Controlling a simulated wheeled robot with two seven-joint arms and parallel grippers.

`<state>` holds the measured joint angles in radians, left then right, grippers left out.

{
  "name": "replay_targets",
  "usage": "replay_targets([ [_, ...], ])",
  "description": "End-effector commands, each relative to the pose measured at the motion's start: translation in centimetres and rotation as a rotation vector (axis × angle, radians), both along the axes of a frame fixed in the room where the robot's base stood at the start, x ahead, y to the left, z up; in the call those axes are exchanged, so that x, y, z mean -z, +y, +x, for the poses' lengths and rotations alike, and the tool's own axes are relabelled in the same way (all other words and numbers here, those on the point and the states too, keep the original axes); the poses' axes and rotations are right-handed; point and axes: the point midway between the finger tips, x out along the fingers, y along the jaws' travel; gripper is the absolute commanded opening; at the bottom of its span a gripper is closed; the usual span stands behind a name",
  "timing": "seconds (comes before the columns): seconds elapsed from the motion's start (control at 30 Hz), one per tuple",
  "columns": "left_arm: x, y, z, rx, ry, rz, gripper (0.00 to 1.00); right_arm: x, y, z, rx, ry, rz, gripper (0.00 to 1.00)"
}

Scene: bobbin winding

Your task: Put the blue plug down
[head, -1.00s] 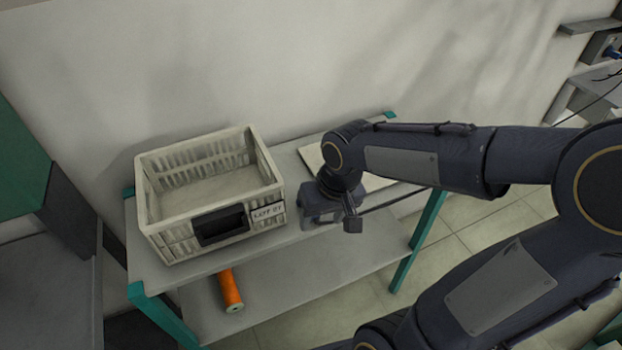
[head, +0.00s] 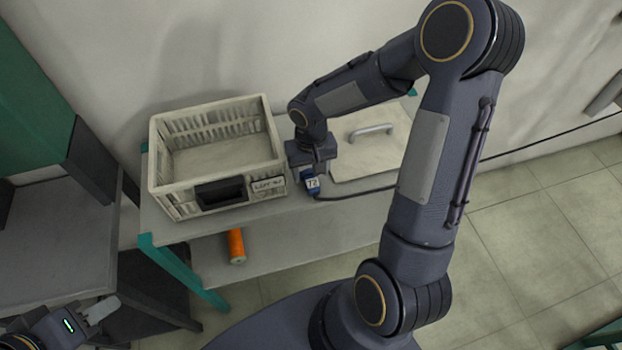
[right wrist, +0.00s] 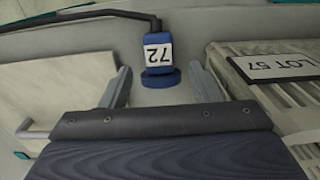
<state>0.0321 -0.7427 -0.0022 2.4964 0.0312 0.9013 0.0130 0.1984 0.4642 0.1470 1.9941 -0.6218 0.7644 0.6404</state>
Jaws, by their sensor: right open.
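The blue plug (head: 312,184) with a white "72" label rests on the upper shelf (head: 230,222), just right of the crate. A dark cable runs from it to the right. It also shows in the right wrist view (right wrist: 158,62), standing clear of both fingers. My right gripper (head: 313,166) is right at the plug in the head view. In the right wrist view my right gripper (right wrist: 160,76) is open, its fingers apart on either side, with nothing held. My left gripper (head: 98,312) is at the lower left, away from the plug; its jaw opening is unclear.
A cream slatted crate (head: 170,182) with a lot label stands left of the plug. A pale panel with a metal handle (head: 371,131) lies right of it. An orange spool (head: 236,246) lies on the lower shelf. A dark bench (head: 45,240) is at the left.

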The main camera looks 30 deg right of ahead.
Motion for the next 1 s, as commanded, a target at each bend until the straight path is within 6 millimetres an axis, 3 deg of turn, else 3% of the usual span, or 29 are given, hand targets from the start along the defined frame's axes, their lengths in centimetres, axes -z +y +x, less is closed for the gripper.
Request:
replay_targets([
  [0.23, -0.8, 0.0, 0.0, 0.000, 0.000, 0.000, 0.36, 3.6, 0.0, -0.3, -0.001, 0.004, 0.000, 0.56],
  [0.57, -0.8, 0.0, 0.0, 0.000, 0.000, 0.000, 0.36, 4.2, 0.0, -0.2, -0.001, 0.000, 0.000, 0.55],
  [0.9, -0.8, 0.0, 0.0, 0.000, 0.000, 0.000, 0.36, 4.2, 0.0, -0.2, -0.001, 0.000, 0.000, 0.11],
  [1.0, -0.8, 0.0, 0.0, 0.000, 0.000, 0.000, 0.36, 4.2, 0.0, -0.2, -0.001, 0.000, 0.000, 0.03],
])
